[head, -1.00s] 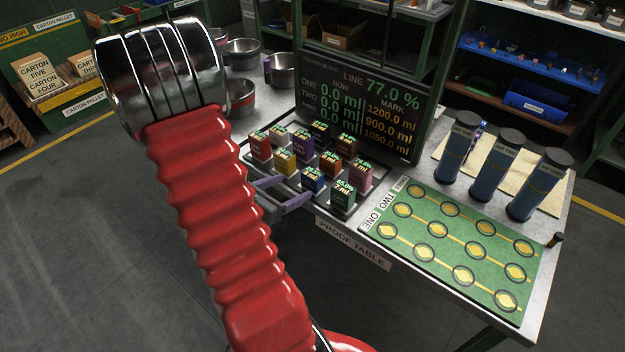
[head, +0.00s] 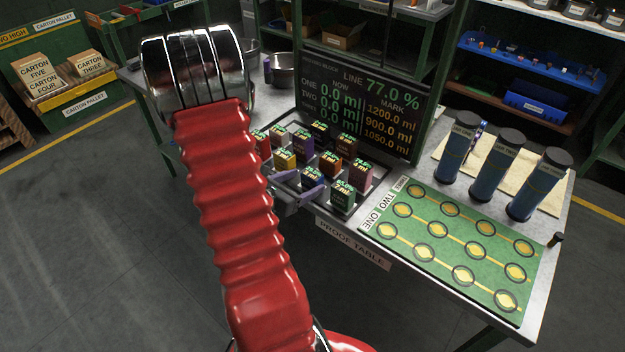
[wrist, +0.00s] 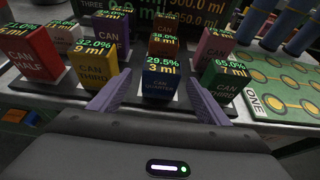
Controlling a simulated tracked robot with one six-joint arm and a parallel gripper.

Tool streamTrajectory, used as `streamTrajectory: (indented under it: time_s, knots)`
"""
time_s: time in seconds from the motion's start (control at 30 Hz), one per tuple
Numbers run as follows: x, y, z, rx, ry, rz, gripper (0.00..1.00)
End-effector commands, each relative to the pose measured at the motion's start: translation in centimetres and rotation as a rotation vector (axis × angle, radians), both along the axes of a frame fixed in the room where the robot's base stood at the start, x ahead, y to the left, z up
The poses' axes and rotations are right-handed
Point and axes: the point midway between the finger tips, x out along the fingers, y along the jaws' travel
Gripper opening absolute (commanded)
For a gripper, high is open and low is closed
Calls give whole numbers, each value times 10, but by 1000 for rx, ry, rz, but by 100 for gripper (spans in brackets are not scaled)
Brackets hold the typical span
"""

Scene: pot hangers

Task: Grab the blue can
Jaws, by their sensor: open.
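The blue can (wrist: 160,84) stands upright in the front row of the can tray, straight ahead in the wrist view. Its label reads 29.5% and 3 ml. My gripper (wrist: 156,95) is open, with one purple finger on each side of the can's front; I cannot tell whether either finger touches it. In the head view the blue can (head: 312,178) is partly hidden by my gripper (head: 297,188), which is at the tray's front edge.
A yellow can (wrist: 95,66) stands to the left and a green can (wrist: 225,83) close to the right. Brown and purple cans stand behind. A dark display board (head: 360,95) rises behind the tray. A green mat (head: 455,240) and tall blue cylinders (head: 497,160) are to the right.

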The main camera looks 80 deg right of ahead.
Motion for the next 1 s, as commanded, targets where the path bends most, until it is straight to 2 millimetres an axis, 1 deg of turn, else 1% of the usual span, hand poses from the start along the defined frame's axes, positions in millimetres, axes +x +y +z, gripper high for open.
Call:
streamTrajectory:
  time_s: [0.3,0.4,0.93,0.97,1.0]
  knots:
    - [-16,-32,-15,0,1,-4,70]
    - [-18,-37,-17,0,0,-2,70]
    - [-18,-38,-17,0,0,-1,70]
    - [-18,-38,-17,0,0,-1,70]
    - [-18,-38,-17,0,0,-1,67]
